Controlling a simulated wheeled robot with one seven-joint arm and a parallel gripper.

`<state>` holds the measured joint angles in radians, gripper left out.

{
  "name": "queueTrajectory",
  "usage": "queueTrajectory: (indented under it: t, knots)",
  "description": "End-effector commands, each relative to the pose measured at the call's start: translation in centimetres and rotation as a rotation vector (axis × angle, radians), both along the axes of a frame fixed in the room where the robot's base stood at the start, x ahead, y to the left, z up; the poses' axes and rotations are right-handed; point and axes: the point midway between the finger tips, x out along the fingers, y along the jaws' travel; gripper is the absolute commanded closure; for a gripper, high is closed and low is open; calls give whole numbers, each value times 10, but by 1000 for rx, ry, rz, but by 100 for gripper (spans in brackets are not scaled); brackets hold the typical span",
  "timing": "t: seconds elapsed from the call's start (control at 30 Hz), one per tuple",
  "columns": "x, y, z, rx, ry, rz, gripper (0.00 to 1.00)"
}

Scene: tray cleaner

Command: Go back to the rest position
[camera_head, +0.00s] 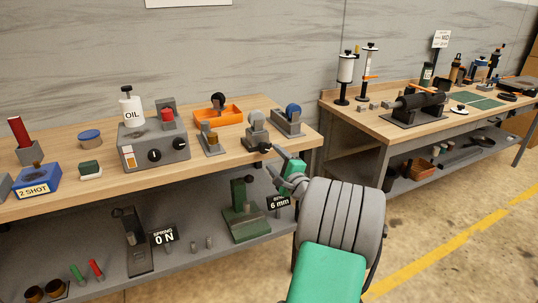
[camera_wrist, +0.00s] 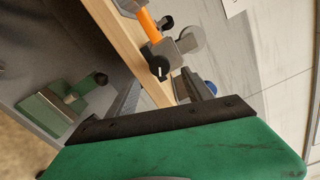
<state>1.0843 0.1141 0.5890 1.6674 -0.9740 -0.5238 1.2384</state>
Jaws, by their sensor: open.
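My gripper (camera_head: 275,162) is at the front right edge of the left workbench (camera_head: 70,127), in front of a grey device with a round knob (camera_head: 256,124). Its jaws are apart with nothing seen between them. My grey and green arm reaches up to it from the bottom right. In the wrist view, a green part of my gripper with a dark strip fills the lower part. Beyond it, that view shows the bench edge and a grey device with a black knob (camera_wrist: 160,65).
The bench holds an OIL control box (camera_head: 152,148), an orange bin (camera_head: 218,116) and a blue-knobbed device (camera_head: 289,120). A green press (camera_head: 244,212) stands on the lower shelf. A second bench (camera_head: 365,122) is at the right. Floor shows between the benches and at right.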

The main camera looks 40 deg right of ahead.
Motion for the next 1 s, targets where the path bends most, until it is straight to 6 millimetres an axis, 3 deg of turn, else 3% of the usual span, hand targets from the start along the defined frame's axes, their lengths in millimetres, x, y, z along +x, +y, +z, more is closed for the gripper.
queueTrajectory:
  t: [0.1,0.47,0.57,0.67,0.73,0.8,0.87,0.9,0.97,1.0]
  knots:
    - [-8,3,0,0,0,0,41]
    - [-7,5,1,-4,3,4,41]
    - [6,26,8,-55,57,49,41]
    - [30,86,17,-200,207,170,41]
    - [41,146,21,-360,356,301,41]
    - [37,210,24,-551,513,452,41]
    - [21,261,27,-724,641,589,41]
    - [4,292,30,-842,723,686,41]
    - [-31,333,34,-1016,835,837,41]
    - [-58,354,37,-1123,901,937,41]
